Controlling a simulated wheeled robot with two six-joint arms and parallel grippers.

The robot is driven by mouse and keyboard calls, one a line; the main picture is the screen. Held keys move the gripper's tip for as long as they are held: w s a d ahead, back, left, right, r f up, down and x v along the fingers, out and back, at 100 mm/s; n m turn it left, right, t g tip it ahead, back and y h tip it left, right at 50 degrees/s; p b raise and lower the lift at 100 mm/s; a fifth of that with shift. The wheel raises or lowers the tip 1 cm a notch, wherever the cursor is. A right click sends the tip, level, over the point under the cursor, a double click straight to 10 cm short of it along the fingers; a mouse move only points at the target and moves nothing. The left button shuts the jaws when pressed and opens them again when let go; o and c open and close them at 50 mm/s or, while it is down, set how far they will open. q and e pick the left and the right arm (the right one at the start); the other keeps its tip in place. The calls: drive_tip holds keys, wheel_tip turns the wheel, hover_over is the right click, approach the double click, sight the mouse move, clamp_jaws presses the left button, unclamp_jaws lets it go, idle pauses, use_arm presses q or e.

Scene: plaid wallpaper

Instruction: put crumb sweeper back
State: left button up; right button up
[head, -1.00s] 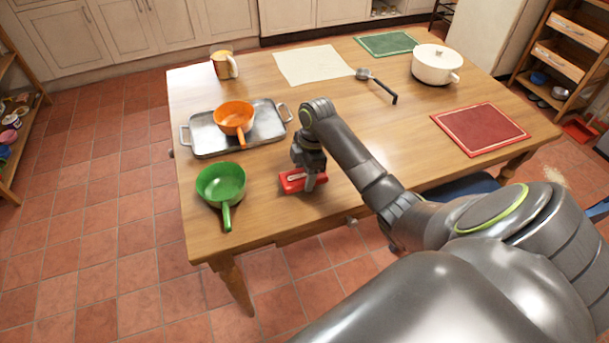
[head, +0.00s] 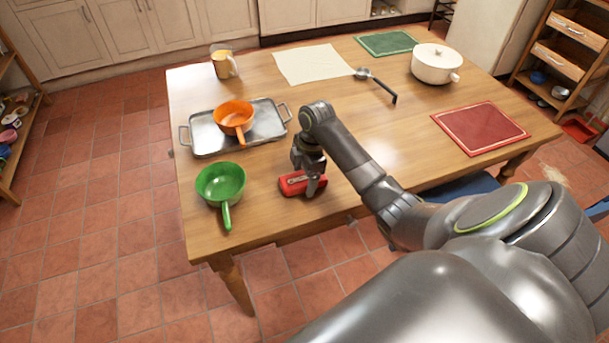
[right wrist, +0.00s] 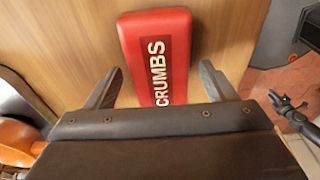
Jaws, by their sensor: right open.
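The crumb sweeper is a red box (head: 293,184) lying on the wooden table near its front edge. In the right wrist view the red sweeper (right wrist: 152,58) shows a dark label reading CRUMBS. My right gripper (head: 313,190) is above it, fingers pointing down. In the right wrist view the open fingers of my right gripper (right wrist: 158,85) stand on either side of the sweeper's near end, with a gap on both sides. Its near end is hidden by the gripper body. My left gripper is not in view.
A green pan (head: 221,183) stands left of the sweeper. An orange pan (head: 233,117) sits on a metal tray (head: 269,122) behind. The table's middle is clear.

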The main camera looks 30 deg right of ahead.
wheel_tip(320, 180, up, 12)
drive_tip(key=d+p, duration=0.1)
drive_tip(key=p, duration=0.1)
drive_tip(key=shift+s+d, duration=0.25)
drive_tip(key=shift+d, duration=0.1)
drive_tip(key=shift+f, duration=0.15)
